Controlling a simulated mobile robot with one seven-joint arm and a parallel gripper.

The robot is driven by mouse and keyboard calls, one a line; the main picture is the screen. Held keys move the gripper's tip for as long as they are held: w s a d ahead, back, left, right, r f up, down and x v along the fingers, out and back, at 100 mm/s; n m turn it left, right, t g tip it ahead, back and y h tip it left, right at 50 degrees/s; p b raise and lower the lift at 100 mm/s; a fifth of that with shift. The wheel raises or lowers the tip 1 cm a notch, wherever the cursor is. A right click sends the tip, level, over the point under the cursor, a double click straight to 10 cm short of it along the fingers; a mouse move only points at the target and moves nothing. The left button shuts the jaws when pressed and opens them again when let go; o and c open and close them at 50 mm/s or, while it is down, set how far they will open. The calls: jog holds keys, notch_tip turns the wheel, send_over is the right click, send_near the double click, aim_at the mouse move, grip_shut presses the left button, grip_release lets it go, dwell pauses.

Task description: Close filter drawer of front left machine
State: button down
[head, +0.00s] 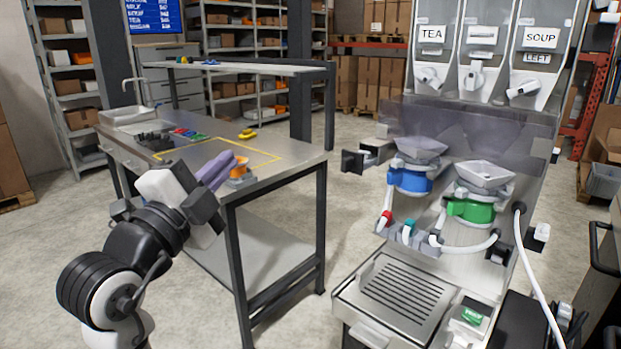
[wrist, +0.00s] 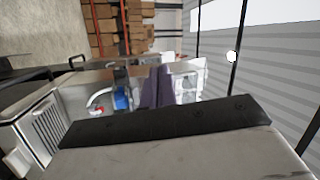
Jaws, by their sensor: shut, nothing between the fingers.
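The dispenser machine (head: 465,245) with TEA and SOUP labels stands at the right in the head view. A dark block with a short grey stem (head: 353,161) sticks out at its left side; it may be the filter drawer's front, but I cannot tell for sure. My gripper (head: 222,168) is shut and empty, its purple fingers above the steel table, well to the left of the machine. In the wrist view the fingers (wrist: 156,88) stand together, with the machine (wrist: 42,125) partly hidden behind them and behind a dark bar.
The steel table (head: 270,150) holds a sink (head: 130,116), an orange item (head: 239,167) and small coloured parts. A blue mixer (head: 410,181), a green mixer (head: 470,211) and hoses sit on the machine. Open floor (head: 310,325) lies between table and machine.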

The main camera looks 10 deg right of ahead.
jog(key=s+d+f+m+g+h, duration=0.1)
jog(key=d+f+m+g+h, duration=0.1)
jog(key=d+f+m+g, duration=0.4)
jog(key=p, duration=0.5)
send_near(351, 172)
jog(key=w+d+r, duration=0.2)
jog(key=d, duration=0.1)
jog(key=shift+w+r, duration=0.2)
jog(key=shift+w, duration=0.05)
jog(key=shift+w+d+f, duration=0.1)
jog(key=shift+d, duration=0.05)
jog(key=shift+w+d+f+b, duration=0.1)
jog(key=shift+w+d+b, duration=0.15)
jog(key=shift+d+b, duration=0.1)
jog(key=b+x, duration=0.2)
jog(key=x, duration=0.3)
jog(key=shift+w+d+f, duration=0.1)
jog(key=shift+w, duration=0.05)
jog(key=shift+r, duration=0.25)
